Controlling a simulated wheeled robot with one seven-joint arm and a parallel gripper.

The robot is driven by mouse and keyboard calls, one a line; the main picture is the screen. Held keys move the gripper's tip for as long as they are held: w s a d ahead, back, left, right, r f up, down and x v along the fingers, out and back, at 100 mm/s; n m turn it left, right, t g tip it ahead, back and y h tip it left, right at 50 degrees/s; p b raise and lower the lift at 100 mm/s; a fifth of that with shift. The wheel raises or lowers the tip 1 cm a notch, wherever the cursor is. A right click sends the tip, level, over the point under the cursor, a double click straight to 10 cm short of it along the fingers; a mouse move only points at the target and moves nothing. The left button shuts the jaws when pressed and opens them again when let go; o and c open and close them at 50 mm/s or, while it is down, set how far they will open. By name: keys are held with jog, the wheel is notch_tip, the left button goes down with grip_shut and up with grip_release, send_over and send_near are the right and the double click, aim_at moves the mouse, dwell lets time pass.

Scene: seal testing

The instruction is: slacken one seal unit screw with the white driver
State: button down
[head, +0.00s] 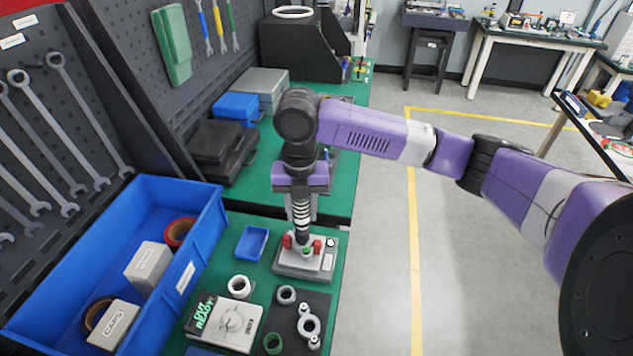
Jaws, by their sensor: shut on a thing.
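The seal unit (290,268) is a light grey block with red parts and a small green part on top. It sits near the right edge of the green bench. My gripper (301,196) points down above the seal unit and is shut on the driver (301,216), which looks black and whitish and stands about upright. The driver's lower end reaches the top of the seal unit between the red parts. I cannot tell whether its tip sits in a screw. The screws are too small or hidden to make out.
A small blue tray (252,243) is left of the seal unit. Several rings lie on a dark mat (291,328) in front, beside a white device (236,323). A large blue bin (204,236) with boxes and tape stands left. Open floor lies right of the bench.

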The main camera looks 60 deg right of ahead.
jog(key=shift+s+d+f, duration=0.1)
jog(key=shift+s+d, duration=0.1)
jog(key=shift+d, duration=0.05)
jog(key=shift+d+m, duration=0.2)
jog(key=shift+m, duration=0.1)
jog(key=shift+w, duration=0.1)
jog(key=shift+f+b, duration=0.4)
jog(key=shift+f, duration=0.05)
jog(key=shift+f+b, duration=1.45)
jog(key=shift+f, duration=0.55)
jog(key=shift+f+b, duration=0.75)
jog(key=shift+f, duration=0.25)
jog(key=shift+r, duration=0.1)
dwell(0.3)
jog(key=shift+r+p, duration=2.75)
jog(key=shift+r, duration=0.85)
